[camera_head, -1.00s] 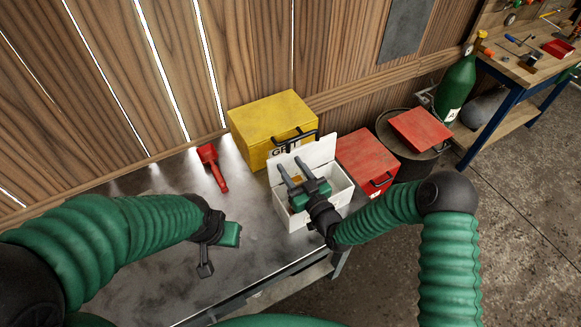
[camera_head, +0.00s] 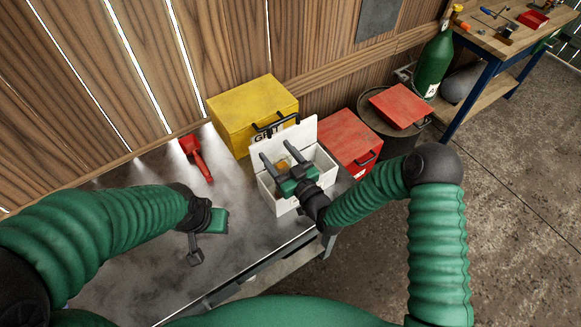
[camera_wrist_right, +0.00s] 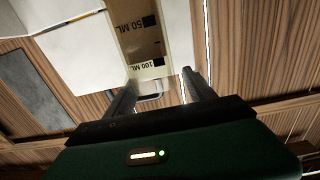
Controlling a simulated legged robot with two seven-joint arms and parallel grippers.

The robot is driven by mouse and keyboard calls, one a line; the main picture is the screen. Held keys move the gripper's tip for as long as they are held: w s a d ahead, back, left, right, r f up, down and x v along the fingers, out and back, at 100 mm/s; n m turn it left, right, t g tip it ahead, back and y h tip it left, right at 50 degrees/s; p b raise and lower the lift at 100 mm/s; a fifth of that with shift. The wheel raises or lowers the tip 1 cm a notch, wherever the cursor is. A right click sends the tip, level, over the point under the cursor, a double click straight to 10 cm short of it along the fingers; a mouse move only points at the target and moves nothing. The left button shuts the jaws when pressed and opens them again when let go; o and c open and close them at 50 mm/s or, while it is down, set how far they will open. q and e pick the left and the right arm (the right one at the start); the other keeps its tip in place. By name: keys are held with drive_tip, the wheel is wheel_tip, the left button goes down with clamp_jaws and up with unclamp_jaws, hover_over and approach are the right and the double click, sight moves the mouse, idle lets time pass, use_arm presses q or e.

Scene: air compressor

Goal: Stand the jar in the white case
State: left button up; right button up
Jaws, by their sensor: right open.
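The white case (camera_head: 287,206) stands on the metal bench with its lid (camera_head: 303,134) raised at the back. My right gripper (camera_head: 274,153) is over the open case, its two fingers apart. A small amber patch, probably the jar (camera_head: 283,164), shows between the fingers; the gripper hides most of it. In the right wrist view the jar (camera_wrist_right: 143,40), marked 50 ML and 100 ML, is ahead of the open fingers (camera_wrist_right: 157,82). I cannot tell whether it rests on the case floor. My left gripper (camera_head: 195,250) is low over the bench; its finger gap is unclear.
A yellow box (camera_head: 248,108) stands behind the case and a red box (camera_head: 347,136) to its right. A red tool (camera_head: 195,158) lies at the back left. The bench's front left is largely clear.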

drive_tip(key=b+v, duration=0.2)
drive_tip(key=v, duration=0.9)
drive_tip(key=s+d+f+m+g+h, duration=0.1)
drive_tip(key=d+f+g+h, duration=0.1)
drive_tip(key=d+g+h, duration=0.3)
drive_tip(key=d+f+g+h, duration=0.2)
drive_tip(key=d+f+h, duration=0.1)
drive_tip(key=d, duration=0.4)
drive_tip(key=s+d+r+m+g+h, duration=0.1)
drive_tip(key=s+d+r+m+g, duration=0.1)
drive_tip(key=s, duration=0.4)
drive_tip(key=s+d+r+m+g+h, duration=0.1)
drive_tip(key=s+d+r+m+g, duration=0.1)
drive_tip(key=s, duration=0.5)
drive_tip(key=d+m+g, duration=0.1)
drive_tip(key=d+m, duration=0.1)
drive_tip(key=d, duration=0.1)
drive_tip(key=shift+s+r, duration=0.2)
drive_tip(key=shift+s, duration=0.05)
drive_tip(key=shift+s, duration=0.1)
drive_tip(key=shift+o, duration=0.5)
